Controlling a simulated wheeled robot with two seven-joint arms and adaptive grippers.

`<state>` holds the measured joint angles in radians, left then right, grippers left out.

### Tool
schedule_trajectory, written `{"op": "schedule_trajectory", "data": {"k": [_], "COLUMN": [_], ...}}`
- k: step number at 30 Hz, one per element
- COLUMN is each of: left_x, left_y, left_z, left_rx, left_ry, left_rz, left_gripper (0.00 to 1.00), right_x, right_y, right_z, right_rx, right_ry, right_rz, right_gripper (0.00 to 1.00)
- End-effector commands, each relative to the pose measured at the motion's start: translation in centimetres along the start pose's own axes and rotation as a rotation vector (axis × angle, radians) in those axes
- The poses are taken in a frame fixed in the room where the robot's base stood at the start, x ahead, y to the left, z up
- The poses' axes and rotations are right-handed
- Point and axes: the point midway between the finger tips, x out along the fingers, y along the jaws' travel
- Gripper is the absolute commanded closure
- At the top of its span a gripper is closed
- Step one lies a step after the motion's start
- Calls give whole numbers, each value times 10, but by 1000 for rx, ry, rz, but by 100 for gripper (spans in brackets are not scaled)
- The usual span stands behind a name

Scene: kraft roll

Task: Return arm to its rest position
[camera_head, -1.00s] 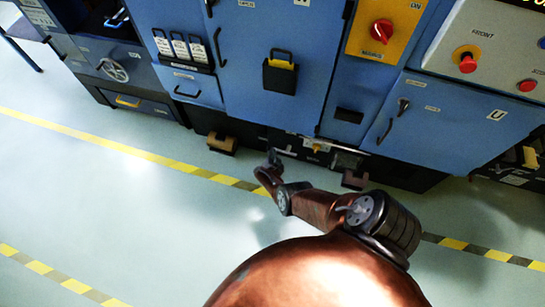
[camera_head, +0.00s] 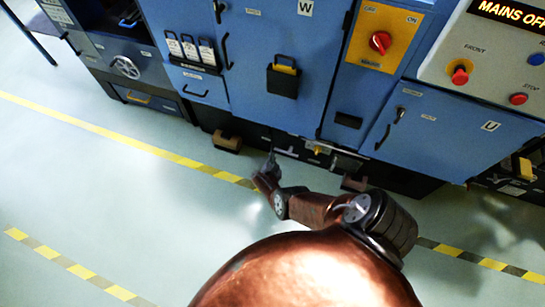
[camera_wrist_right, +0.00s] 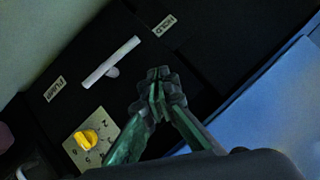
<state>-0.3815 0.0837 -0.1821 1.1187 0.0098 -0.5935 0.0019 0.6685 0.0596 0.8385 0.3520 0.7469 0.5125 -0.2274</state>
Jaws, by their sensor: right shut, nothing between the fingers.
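My right arm, copper-coloured with dark joints, reaches forward in the head view. My right gripper (camera_head: 271,162) is at its far end, low in front of the blue machine (camera_head: 265,60). In the right wrist view the right gripper (camera_wrist_right: 158,92) has its fingertips together with nothing between them. Close by in that view are a pale lever (camera_wrist_right: 110,62) between the PUMP and HOLD labels and a yellow knob (camera_wrist_right: 88,140) on a numbered plate. I cannot tell whether the fingers touch the dark panel behind them. My left gripper is not in view.
The machine front carries a red rotary switch (camera_head: 381,42), a red button (camera_head: 460,76) and a MAINS OFF display (camera_head: 510,14). A brown block-like foot (camera_head: 227,141) juts out at the base.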

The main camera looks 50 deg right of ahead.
Motion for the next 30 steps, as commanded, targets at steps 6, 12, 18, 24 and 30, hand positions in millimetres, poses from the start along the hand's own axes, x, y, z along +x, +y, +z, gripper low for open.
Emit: {"op": "schedule_trajectory", "data": {"k": [6,12,18,24,30], "left_x": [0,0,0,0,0], "left_y": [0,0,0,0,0], "left_z": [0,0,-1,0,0], "left_rx": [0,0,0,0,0], "left_ry": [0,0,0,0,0], "left_rz": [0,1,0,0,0], "left_gripper": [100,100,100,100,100], "right_x": [0,0,1,-27,-106], "right_y": [0,0,34,126,234], "right_z": [0,0,0,32,84], "right_rx": [0,0,-111,-467,-816], "right_ry": [0,-1,-47,-273,-575], "right_rz": [0,0,-48,-167,-217], "right_gripper": [100,100,100,100,100]}}
